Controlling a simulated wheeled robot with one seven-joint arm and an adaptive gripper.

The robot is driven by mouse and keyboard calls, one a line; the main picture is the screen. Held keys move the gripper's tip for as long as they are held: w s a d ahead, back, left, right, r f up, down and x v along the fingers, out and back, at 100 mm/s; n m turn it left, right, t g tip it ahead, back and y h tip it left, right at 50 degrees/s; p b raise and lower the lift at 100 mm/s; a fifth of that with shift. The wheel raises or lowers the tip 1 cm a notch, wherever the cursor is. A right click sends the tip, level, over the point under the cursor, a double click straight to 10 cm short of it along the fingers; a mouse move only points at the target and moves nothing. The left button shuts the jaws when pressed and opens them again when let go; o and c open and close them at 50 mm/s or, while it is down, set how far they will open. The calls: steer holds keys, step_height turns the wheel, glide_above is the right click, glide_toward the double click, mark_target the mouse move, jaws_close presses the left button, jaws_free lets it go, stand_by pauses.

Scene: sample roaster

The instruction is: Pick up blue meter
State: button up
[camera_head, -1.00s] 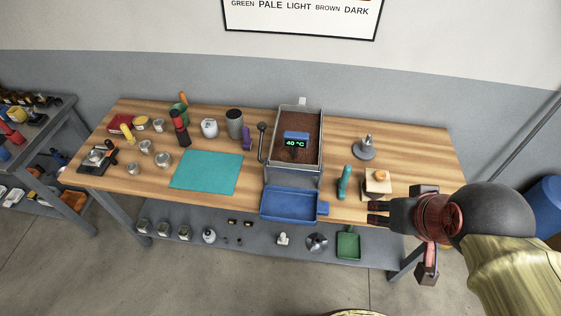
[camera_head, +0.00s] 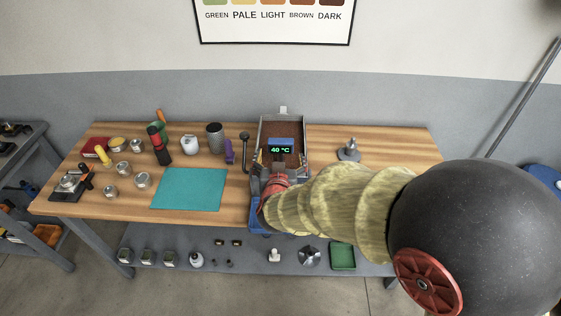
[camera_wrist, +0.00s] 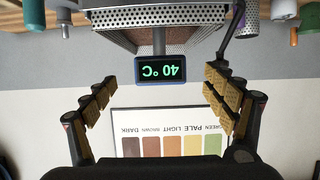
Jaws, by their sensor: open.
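The blue meter (camera_head: 281,142) has a dark screen with green digits reading 40 °C. It sits at the metal tray of brown contents (camera_head: 283,126) on the workbench. In the wrist view, which is upside down, the meter (camera_wrist: 162,69) appears between my two fingers, with a grey stem behind it. My gripper (camera_head: 279,162) is open and empty in front of the meter. In the wrist view my gripper (camera_wrist: 164,98) has its ridged finger pads wide apart, and neither touches the meter. My arm hides the lower part of the tray's stand.
A blue tray (camera_head: 257,218) is partly hidden under my gripper. A black-knobbed lever (camera_head: 245,146) and purple object (camera_head: 229,151) stand left of the metal tray. A teal mat (camera_head: 188,189) lies further left. A grey stand (camera_head: 349,150) is at right.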

mark_target(280, 149)
steer(key=b+x, duration=0.2)
steer(key=x, duration=0.5)
steer(key=shift+w+b, duration=0.35)
steer(key=c, duration=0.4)
steer(key=c, duration=1.4)
steer(key=shift+c, duration=0.2)
